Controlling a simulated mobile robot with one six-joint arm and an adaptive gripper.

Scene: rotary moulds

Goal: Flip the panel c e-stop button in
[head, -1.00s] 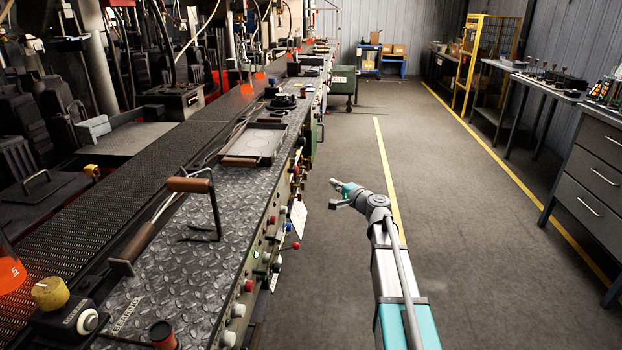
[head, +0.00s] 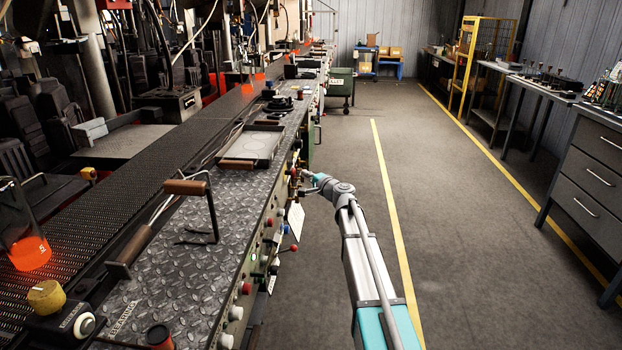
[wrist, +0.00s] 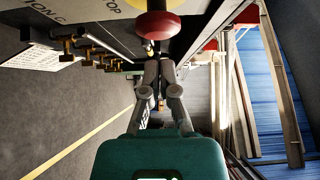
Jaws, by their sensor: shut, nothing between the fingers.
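In the wrist view a red mushroom e-stop button (wrist: 157,27) stands out from a yellow base on the panel. The panel label (wrist: 75,9) shows partly, with "ION C" and "TOP" readable. My gripper (wrist: 159,62) is shut and empty, with its fingertips just below the red button in the picture. I cannot tell whether they touch it. In the head view my gripper (head: 306,175) is at the right side of the long machine bench, close to its row of controls. The e-stop is hard to make out there.
Several brass valve handles (wrist: 88,58) and a white sheet (wrist: 53,52) are left of the gripper in the wrist view. The bench (head: 170,255) has a diamond-plate top with an upright handle (head: 212,208). The floor (head: 345,140) to the right is clear.

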